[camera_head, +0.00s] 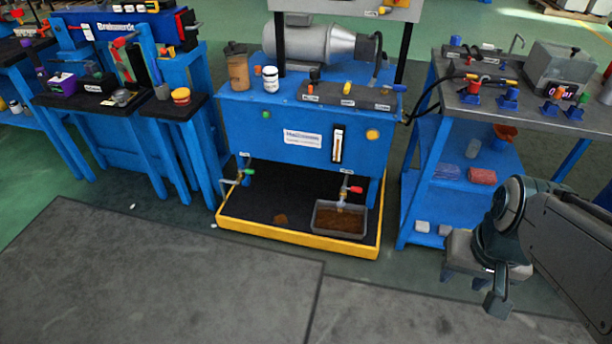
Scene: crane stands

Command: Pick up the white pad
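Two small whitish blocks lie on the bottom shelf of the blue cart at the right, a left one (422,226) and a right one (445,229). Either could be the white pad; they are too small to tell. On the shelf above lie a folded blue pad (447,171) and a folded red pad (482,175), with a pale grey item (473,148) behind them. My gripper (497,303) hangs at the lower right, in front of the cart and apart from the whitish blocks. Its fingers are not clear enough to show whether it is open.
The blue cart's grey top (500,103) carries clamps and a metal box (562,70). A blue tank stand with a yellow-edged drip base (300,240) stands left of the cart. Grey floor mats (160,285) in front are clear. Black-topped benches stand at the left.

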